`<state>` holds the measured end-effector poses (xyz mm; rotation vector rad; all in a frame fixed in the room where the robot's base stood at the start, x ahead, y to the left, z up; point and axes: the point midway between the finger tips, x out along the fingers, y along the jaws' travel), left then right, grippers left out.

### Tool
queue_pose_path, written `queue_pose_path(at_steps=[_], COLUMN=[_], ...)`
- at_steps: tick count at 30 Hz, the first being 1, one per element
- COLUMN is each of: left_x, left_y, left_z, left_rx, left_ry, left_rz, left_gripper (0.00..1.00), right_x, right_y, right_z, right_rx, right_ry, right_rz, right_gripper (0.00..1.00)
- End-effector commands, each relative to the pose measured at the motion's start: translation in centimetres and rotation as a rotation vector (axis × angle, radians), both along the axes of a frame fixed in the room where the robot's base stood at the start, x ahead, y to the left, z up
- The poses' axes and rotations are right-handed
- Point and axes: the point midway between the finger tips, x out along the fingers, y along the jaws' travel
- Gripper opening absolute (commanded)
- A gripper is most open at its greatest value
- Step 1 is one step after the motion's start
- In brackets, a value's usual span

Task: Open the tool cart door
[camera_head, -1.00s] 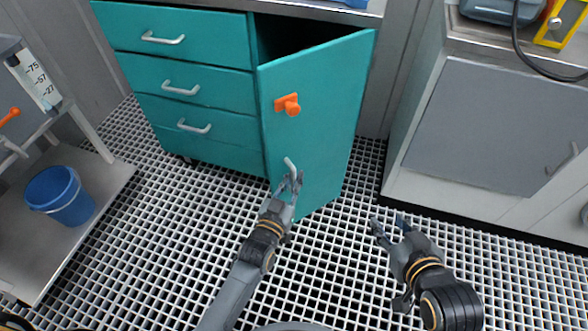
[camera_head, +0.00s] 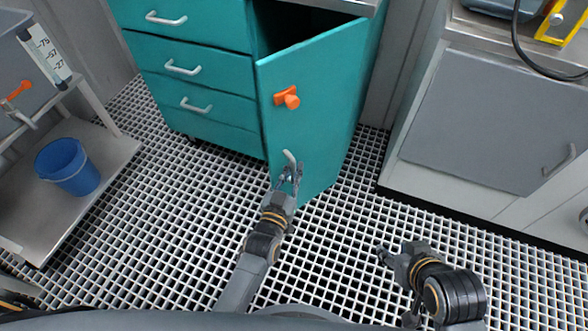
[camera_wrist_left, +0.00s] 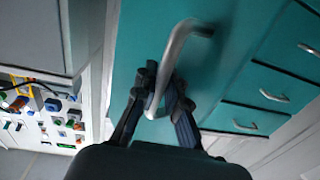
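The teal tool cart (camera_head: 205,82) has drawers on the left and a door (camera_head: 318,110) on the right. The door stands partly open, with a dark gap above its top edge. It carries an orange latch knob (camera_head: 288,98) and a pale curved handle (camera_head: 289,157). My left gripper (camera_head: 287,178) is at that handle. In the left wrist view, the handle (camera_wrist_left: 176,48) passes between the fingers of my left gripper (camera_wrist_left: 163,88), which look closed around it. My right gripper (camera_head: 396,252) is empty above the floor, its fingers apart, away from the door.
A grey cabinet (camera_head: 480,120) stands on the right with a gap beside the cart. The grated floor (camera_head: 340,235) before the door is clear.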

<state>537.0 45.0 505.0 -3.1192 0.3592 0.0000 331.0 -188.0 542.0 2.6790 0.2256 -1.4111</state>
Motion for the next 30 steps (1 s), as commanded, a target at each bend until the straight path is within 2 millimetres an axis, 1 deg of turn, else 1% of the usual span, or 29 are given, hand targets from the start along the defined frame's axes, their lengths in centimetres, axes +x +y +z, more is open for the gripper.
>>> queue_pose_path(at_steps=[1,3,12,14,16,20,24,30], left_x=[-0.3,-0.2,-0.1,-0.4,-1.0,-3.2,-6.3,-9.9], left_y=[0.4,0.3,0.1,0.2,0.3,0.8,1.6,2.5], left_z=[-0.6,-0.5,-0.2,-0.2,-0.3,-0.3,-0.3,-0.3], left_rx=[0.004,0.003,0.001,0.001,0.001,0.001,0.001,0.002], left_ry=[0.010,0.010,0.004,0.004,0.006,0.007,0.009,0.009], left_rz=[0.004,0.003,0.001,0.001,0.001,0.001,0.001,0.002], left_gripper=[0.21,0.35,0.35,0.35,0.35,0.35,0.35,0.35], right_x=[0.0,0.0,0.0,0.0,0.0,0.0,0.0,0.0], right_y=[0.0,0.0,0.0,0.0,0.0,0.0,0.0,0.0], right_z=[0.0,0.0,0.0,-0.1,0.0,0.0,0.0,0.0], right_rx=[0.000,0.000,0.001,0.001,0.001,0.001,0.001,0.001], right_ry=[0.000,-0.001,0.000,0.001,0.001,0.000,0.000,0.000], right_rz=[0.000,0.000,0.001,0.001,0.001,0.001,0.001,0.001], right_gripper=[0.40,0.40,0.40,0.40,0.40,0.40,0.40,0.40])
